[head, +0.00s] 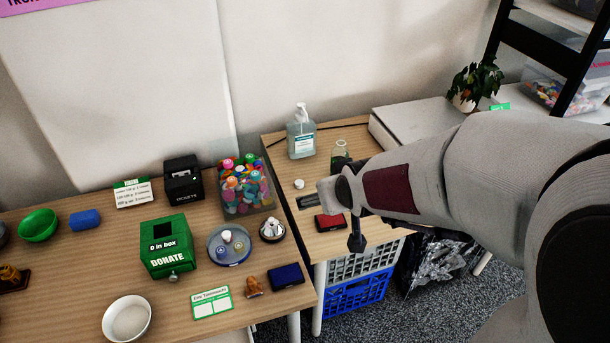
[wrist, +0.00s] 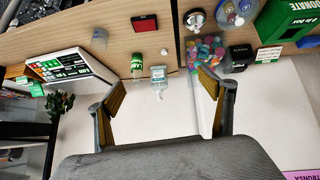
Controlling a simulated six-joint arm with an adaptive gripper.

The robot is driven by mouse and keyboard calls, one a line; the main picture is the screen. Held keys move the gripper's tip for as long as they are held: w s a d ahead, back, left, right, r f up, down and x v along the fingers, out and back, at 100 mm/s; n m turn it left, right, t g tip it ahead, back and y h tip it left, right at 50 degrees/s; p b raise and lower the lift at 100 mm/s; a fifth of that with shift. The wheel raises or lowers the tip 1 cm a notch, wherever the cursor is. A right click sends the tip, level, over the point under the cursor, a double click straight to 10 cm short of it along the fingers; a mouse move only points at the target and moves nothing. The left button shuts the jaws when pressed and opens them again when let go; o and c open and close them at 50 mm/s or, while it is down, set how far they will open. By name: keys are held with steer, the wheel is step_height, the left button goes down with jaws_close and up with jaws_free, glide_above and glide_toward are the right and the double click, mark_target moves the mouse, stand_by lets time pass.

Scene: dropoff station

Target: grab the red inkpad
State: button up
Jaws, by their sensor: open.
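The red inkpad (head: 331,222) is a flat red pad in a dark case, lying near the front edge of the right-hand table. In the wrist view the red inkpad (wrist: 144,23) lies at the top, beyond my fingertips. My gripper (wrist: 160,84) is open and empty, its two yellow-lined fingers spread wide. In the head view my gripper (head: 333,212) hangs over the right table, and the pad shows between its dark fingers. I cannot tell its exact height above the pad. A separate dark blue inkpad (head: 287,277) lies on the left table.
A sanitizer bottle (head: 301,138), a small glass jar (head: 340,152) and a white cap (head: 299,184) stand behind the pad. On the left table are a bin of colourful items (head: 243,190), a metal bell (head: 272,230) and a green donation box (head: 166,246). A blue crate (head: 357,293) sits below.

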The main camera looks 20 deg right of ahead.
steer(key=w+d+f+t, duration=0.25)
steer(key=w+f, duration=0.25)
steer(key=f, duration=0.5)
steer(key=w+d+f+t, duration=0.1)
steer(key=w+d+f, duration=0.3)
steer(key=f, duration=0.5)
steer(key=t, duration=0.2)
glide_toward(331, 218)
steer(key=shift+w+d+r+m+g, duration=0.1)
steer(key=shift+w+m+g, duration=0.1)
steer(key=shift+w, duration=0.1)
steer(key=shift+w+r+m+g, duration=0.1)
steer(key=shift+w+m, duration=0.1)
steer(key=shift+w, duration=0.15)
steer(key=shift+s+d+f, duration=0.1)
steer(key=shift+s+f, duration=0.2)
steer(key=shift+f, duration=0.2)
steer(key=shift+x, duration=1.3)
steer(key=shift+r, duration=0.1)
steer(key=shift+a+r+x, duration=0.1)
steer(key=shift+a+x, duration=0.05)
steer(key=shift+x, duration=1.15)
steer(key=shift+a+r+x, duration=0.1)
steer(key=shift+r+x, duration=0.05)
steer(key=shift+x, duration=1.15)
